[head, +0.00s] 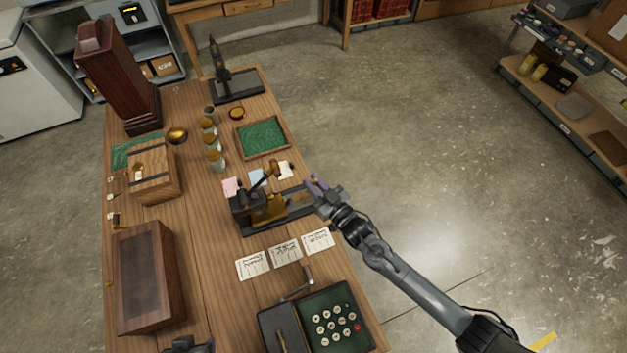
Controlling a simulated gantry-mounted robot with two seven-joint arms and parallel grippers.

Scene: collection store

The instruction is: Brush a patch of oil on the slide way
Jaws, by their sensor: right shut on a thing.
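A small machine with a black base, a brass-coloured block and an upright lever with a brown knob (262,205) stands on the table. Its dark slide way (297,203) runs to the right, towards my right gripper. My right gripper (325,198) is at the right end of the slide way, by the table's right edge. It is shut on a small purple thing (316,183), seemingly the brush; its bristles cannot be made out. No oil patch can be made out. A dark part at the bottom edge (188,346) looks like my left gripper, mostly cut off.
Paper cards (285,252) and a keyed adding machine (330,322) lie in front of the slide way. A green-lined tray (263,136), several jars (213,148), a wooden chest (152,172) and a dark box (147,276) stand around.

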